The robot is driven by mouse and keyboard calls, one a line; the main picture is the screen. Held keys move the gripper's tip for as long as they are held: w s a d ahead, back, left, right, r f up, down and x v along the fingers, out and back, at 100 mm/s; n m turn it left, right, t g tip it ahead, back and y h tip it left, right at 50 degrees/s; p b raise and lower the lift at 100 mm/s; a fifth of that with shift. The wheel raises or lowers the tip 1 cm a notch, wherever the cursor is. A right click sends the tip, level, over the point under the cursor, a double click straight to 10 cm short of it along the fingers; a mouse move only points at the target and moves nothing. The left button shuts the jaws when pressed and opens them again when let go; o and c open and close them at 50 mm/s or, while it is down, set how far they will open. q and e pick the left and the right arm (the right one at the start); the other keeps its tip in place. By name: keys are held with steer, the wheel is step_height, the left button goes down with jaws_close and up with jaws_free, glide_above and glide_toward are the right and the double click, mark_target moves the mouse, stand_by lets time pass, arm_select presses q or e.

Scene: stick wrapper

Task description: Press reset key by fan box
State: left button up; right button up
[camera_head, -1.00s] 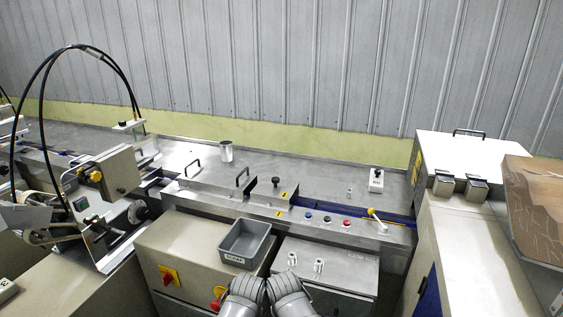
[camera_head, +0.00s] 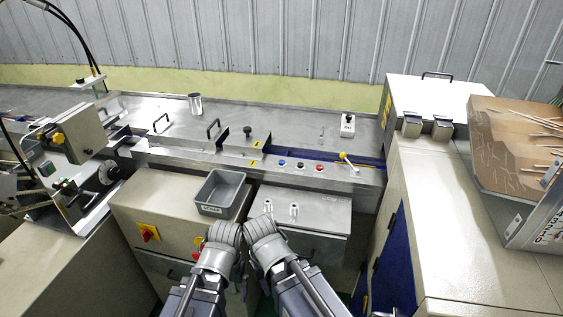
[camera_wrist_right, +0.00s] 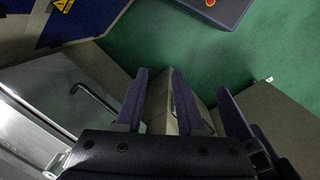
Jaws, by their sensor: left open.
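A small white box (camera_head: 347,125) with a black top button stands on the steel deck; its label is too small to read. A blue button (camera_head: 283,163), a dark button (camera_head: 301,165) and a red button (camera_head: 319,168) sit on the front rail. I cannot tell which is the reset key, or which box is the fan box. My left gripper (camera_head: 224,234) is open and empty, in front of the cabinet below the deck. My right gripper (camera_head: 263,228) is close beside it, touching nothing I can make out. In the right wrist view its dark fingers (camera_wrist_right: 158,100) stand apart with nothing between.
A grey bin (camera_head: 208,207) sits on the cabinet, just beyond my grippers. A yellow-tipped lever (camera_head: 343,157) stands up right of the buttons. A cream cabinet (camera_head: 445,215) and a box of sticks (camera_head: 520,145) are at the right. Green floor (camera_wrist_right: 225,55) shows in the wrist view.

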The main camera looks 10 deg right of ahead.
jaws_close()
stand_by(1.4)
